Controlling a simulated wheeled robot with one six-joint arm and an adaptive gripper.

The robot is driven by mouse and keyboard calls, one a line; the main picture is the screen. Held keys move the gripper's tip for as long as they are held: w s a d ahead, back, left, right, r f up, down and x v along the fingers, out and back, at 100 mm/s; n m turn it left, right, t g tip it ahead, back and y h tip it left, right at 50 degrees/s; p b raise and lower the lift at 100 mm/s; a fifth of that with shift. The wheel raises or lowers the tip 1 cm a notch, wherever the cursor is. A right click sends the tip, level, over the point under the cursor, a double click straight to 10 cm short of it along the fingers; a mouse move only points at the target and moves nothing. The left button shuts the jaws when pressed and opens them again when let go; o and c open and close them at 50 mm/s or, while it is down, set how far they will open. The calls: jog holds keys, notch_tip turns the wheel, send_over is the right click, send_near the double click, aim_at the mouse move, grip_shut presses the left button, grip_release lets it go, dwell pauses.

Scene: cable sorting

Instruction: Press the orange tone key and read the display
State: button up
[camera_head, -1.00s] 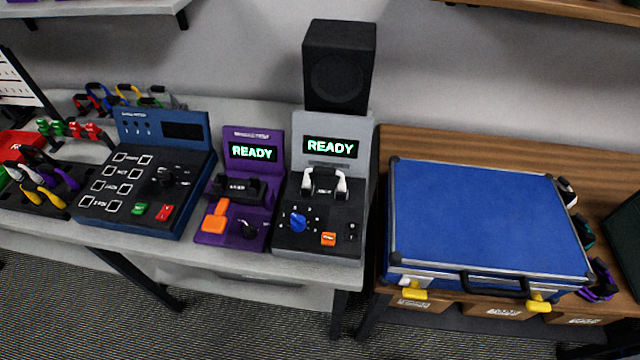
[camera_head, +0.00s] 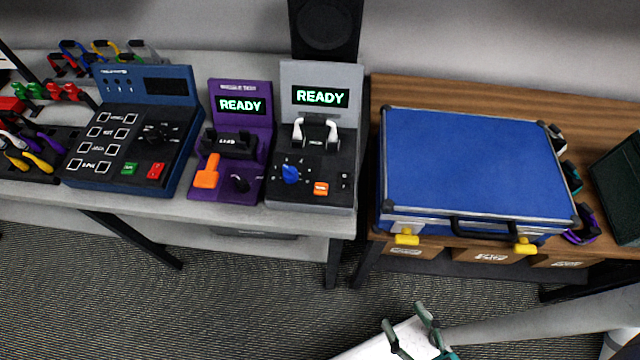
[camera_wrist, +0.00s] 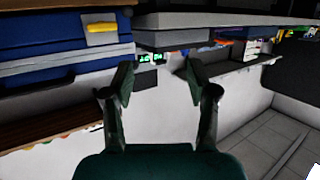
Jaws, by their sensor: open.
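A grey tester (camera_head: 345,75) shows READY in green on its display (camera_head: 321,97). It has a small orange key (camera_head: 321,188) at its front, beside a blue knob (camera_head: 290,174). A purple tester (camera_head: 262,118) to its left also shows READY on its display (camera_head: 240,106) and has a larger orange lever (camera_head: 207,172). I cannot read a "tone" label on either. My gripper (camera_head: 404,318) is open and empty, low over the floor, in front of the benches and apart from both testers. In the wrist view its fingers (camera_wrist: 158,80) are spread, with small green displays beyond.
A blue panel (camera_head: 185,80) with buttons stands left of the testers. A blue case (camera_head: 470,165) with yellow latches lies on the wooden bench (camera_head: 400,92) at right. A black speaker (camera_head: 325,25) stands behind the grey tester. The floor in front is clear.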

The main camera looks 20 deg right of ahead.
grip_shut()
dwell(1.2)
